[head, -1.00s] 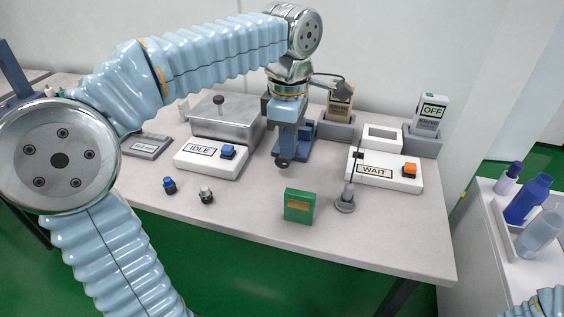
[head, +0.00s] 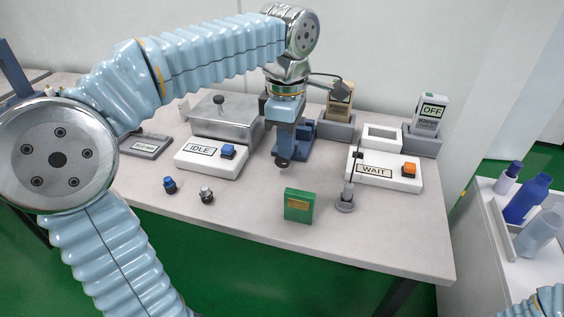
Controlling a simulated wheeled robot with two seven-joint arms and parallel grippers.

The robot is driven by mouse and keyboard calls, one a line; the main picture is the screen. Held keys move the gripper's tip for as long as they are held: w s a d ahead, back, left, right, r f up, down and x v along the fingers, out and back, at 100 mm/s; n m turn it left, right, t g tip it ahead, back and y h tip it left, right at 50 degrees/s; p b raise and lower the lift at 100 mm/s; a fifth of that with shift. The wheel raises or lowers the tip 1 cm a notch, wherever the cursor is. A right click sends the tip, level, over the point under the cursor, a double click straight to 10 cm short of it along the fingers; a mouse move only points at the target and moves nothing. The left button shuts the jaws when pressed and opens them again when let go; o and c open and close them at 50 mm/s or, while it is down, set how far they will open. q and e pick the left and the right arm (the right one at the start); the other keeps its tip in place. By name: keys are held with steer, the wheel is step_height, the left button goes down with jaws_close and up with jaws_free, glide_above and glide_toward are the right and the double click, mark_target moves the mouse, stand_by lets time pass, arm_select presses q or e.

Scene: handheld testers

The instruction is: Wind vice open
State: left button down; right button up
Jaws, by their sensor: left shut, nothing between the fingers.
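The blue vice (head: 304,131) stands on the table at the back middle, partly hidden behind my left gripper. My left gripper (head: 285,150) points down in front of the vice, with its fingers shut and nothing between them. A dark round knob (head: 283,163) shows at the lower end of the fingers, at the vice's front. I cannot tell whether the fingers touch it. The vice's jaws and their gap are hidden. My right gripper is out of view.
A white IDLE box (head: 211,160) and a metal lidded box (head: 225,122) stand left. A white WAIT box (head: 385,172) and a grey post (head: 346,200) stand right. A green box (head: 299,206) and two small knobs (head: 169,184) (head: 207,195) lie in front.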

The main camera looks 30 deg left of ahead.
arm_select(q)
steer(key=shift+s+a+f, duration=0.15)
steer(key=shift+a+f, duration=0.1)
steer(key=shift+a, duration=0.35)
stand_by(1.0)
steer(key=shift+r+p, duration=0.45)
steer(key=shift+p, duration=0.3)
steer(key=shift+d, duration=0.1)
steer(key=shift+w+d+f, duration=0.15)
steer(key=shift+w+d, duration=0.05)
steer(key=shift+d, duration=0.5)
steer(key=shift+f, duration=0.2)
steer(key=shift+a+r, duration=0.2)
